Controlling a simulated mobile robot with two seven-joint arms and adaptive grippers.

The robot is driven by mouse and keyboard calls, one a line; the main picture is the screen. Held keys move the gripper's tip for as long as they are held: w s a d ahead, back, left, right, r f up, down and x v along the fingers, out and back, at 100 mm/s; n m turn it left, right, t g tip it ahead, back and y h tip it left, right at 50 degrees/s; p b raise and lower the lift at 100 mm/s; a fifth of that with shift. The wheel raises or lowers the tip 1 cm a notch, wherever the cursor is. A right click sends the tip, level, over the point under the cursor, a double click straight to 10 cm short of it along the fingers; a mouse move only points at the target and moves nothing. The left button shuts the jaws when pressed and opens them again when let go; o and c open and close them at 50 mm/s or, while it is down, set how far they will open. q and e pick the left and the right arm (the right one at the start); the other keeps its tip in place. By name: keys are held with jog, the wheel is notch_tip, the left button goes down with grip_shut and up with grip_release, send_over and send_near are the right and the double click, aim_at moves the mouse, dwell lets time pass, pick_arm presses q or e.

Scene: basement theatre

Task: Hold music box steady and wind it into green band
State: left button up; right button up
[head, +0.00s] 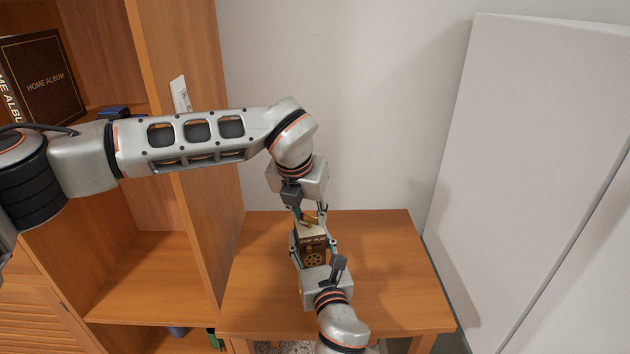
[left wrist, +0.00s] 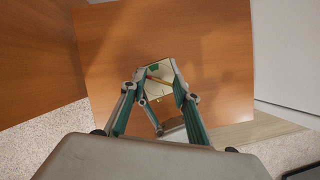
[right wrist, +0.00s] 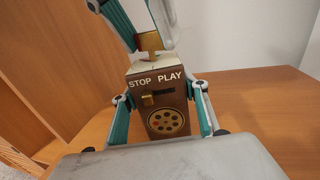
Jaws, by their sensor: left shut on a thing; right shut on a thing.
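The music box (head: 314,241) is a brown box with a cream top, standing upright on the wooden table (head: 381,268). Its front, in the right wrist view (right wrist: 180,98), reads STOP PLAY above a brass slider on the STOP side and a round brass grille with a red dot. My right gripper (head: 314,243) is shut on the box's sides, also seen in the right wrist view (right wrist: 160,100). My left gripper (head: 310,212) reaches down from above, shut on the brass winding key (right wrist: 150,42). In the left wrist view a green band (left wrist: 159,68) shows on the top; the key partly hides the dial.
A wooden shelf unit (head: 180,190) with a home album (head: 45,80) stands left of the table. A large white panel (head: 530,150) leans at the right. The tabletop around the box is clear.

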pick_arm(q)
jog(key=n, duration=0.1)
jog(key=n+y, duration=0.1)
jog(key=n, duration=0.1)
jog(key=n+y, duration=0.1)
jog(key=n, duration=0.1)
jog(key=shift+d, duration=0.25)
jog(key=shift+r+n, duration=0.15)
jog(key=shift+n, duration=0.55)
jog(key=v, duration=1.1)
jog(key=shift+s+r, duration=0.25)
jog(key=shift+s, duration=0.05)
jog(key=shift+d, duration=0.1)
